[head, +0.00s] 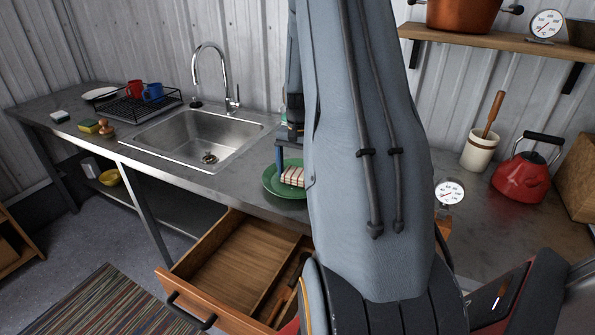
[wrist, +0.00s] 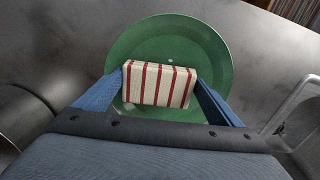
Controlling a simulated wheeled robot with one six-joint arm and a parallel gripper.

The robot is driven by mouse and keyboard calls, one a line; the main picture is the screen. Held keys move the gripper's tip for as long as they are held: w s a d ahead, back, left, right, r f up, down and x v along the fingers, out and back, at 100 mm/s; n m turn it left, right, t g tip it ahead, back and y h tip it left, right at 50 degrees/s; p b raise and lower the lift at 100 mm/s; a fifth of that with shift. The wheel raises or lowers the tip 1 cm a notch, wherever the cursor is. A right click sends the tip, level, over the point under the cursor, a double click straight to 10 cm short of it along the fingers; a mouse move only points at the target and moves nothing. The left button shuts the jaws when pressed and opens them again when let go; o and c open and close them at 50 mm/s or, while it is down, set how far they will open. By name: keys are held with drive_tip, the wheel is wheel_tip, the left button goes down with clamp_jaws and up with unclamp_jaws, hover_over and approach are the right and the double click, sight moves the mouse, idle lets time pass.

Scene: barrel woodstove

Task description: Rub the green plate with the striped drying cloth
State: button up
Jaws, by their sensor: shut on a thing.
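The green plate (head: 271,181) lies on the metal counter just right of the sink, and my arm hides its right part in the head view. In the wrist view the plate (wrist: 205,50) fills the middle. The striped drying cloth (wrist: 160,85) is a folded white block with red stripes. My gripper (wrist: 158,92) is shut on the cloth, with one blue finger at each side. The cloth (head: 292,176) is over the plate in both views; I cannot tell whether it touches. Small pale spots (wrist: 170,58) show on the plate.
The sink (head: 200,138) with its tall tap is left of the plate. An open wooden drawer (head: 235,262) juts out below the counter. A dish rack (head: 135,105) with mugs stands far left. A red kettle (head: 521,178) and a utensil crock (head: 480,149) stand right.

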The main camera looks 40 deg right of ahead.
sight(290, 171)
drive_tip(key=shift+w+a+f, duration=0.1)
drive_tip(key=shift+w+a, duration=0.2)
drive_tip(key=shift+w, duration=0.55)
drive_tip(key=shift+w+a, duration=0.3)
drive_tip(key=shift+w, duration=0.55)
drive_tip(key=shift+d, duration=0.1)
drive_tip(key=shift+s, duration=0.15)
drive_tip(key=shift+s+d+p, duration=0.3)
drive_tip(key=shift+s+d, duration=0.05)
drive_tip(key=shift+s, duration=0.45)
drive_tip(key=shift+s+d+p, duration=0.3)
drive_tip(key=shift+s, duration=0.5)
drive_tip(key=shift+w+a+b, duration=0.2)
drive_tip(key=shift+w+a, duration=0.15)
drive_tip(key=shift+w, duration=0.55)
drive_tip(key=shift+w+a+b, duration=0.15)
drive_tip(key=shift+w+a, duration=0.15)
drive_tip(key=shift+w, duration=0.55)
drive_tip(key=shift+r, duration=0.2)
drive_tip(key=shift+r+p, duration=1.8)
drive_tip(key=shift+r, duration=1.15)
